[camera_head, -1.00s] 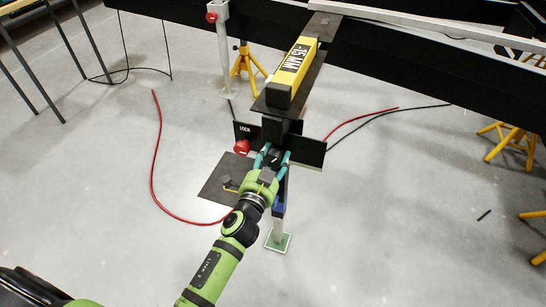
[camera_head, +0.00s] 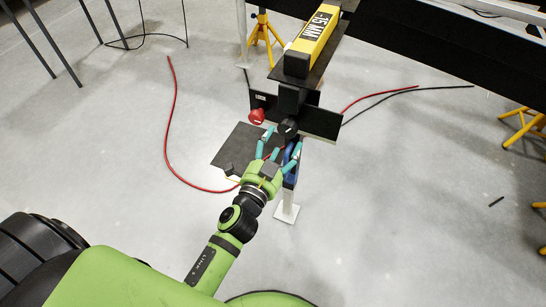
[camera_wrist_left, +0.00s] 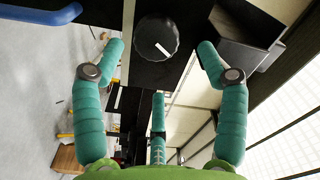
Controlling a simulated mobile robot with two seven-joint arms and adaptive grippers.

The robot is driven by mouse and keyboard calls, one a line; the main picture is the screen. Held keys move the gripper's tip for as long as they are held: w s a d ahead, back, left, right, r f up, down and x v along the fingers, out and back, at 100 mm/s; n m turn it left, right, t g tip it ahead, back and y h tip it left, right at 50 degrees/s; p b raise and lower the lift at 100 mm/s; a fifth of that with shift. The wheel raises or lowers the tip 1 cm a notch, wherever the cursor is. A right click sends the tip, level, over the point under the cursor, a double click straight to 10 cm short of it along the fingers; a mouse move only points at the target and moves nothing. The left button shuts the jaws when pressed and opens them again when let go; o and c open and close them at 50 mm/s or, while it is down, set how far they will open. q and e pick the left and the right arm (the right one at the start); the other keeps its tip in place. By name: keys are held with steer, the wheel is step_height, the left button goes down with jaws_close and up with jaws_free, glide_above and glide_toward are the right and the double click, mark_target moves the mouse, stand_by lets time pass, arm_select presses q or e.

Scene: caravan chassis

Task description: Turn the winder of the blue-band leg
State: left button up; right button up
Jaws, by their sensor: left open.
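The winder is a round black ribbed knob with a white mark (camera_wrist_left: 157,38), seen near face-on at the top of the left wrist view. In the head view the black knob (camera_head: 288,128) sits below the yellow-topped beam. The leg with the blue band (camera_head: 291,172) runs down below it to a pale foot plate (camera_head: 287,213). My left gripper (camera_head: 281,146) has teal fingers spread open, just short of the knob. In the left wrist view the gripper (camera_wrist_left: 160,50) has fingers on both sides of the knob, apart from it. My right gripper is not in view.
A red knob (camera_head: 256,117) by a "LOCK" plate is just left of the winder. The yellow block marked "-15 MM" (camera_head: 316,33) lies above on the beam. A dark mat (camera_head: 240,150) and a red cable (camera_head: 168,130) lie on the floor. Yellow stands (camera_head: 264,40) are farther off.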

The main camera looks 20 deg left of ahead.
mark_target(286, 132)
arm_select(q)
steer(key=s, duration=0.5)
steer(key=w+n+b, duration=0.1)
steer(key=n+b, duration=0.1)
steer(key=n, duration=0.1)
steer(key=w+n+b, duration=0.1)
steer(key=w+n, duration=0.1)
steer(key=n, duration=0.1)
steer(key=w+n+b, duration=0.1)
steer(key=n+b, duration=0.1)
steer(key=n, duration=0.1)
steer(key=shift+w+a+f+n+b, duration=0.25)
steer(key=shift+w+f+n+b, duration=0.05)
steer(key=shift+f+n, duration=0.1)
steer(key=shift+w+d+b, duration=0.1)
steer(key=shift+w+b, duration=0.35)
steer(key=shift+w, duration=3)
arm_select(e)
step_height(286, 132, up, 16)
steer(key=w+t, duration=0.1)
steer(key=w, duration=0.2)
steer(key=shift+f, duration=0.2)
arm_select(q)
steer(key=shift+c, duration=0.4)
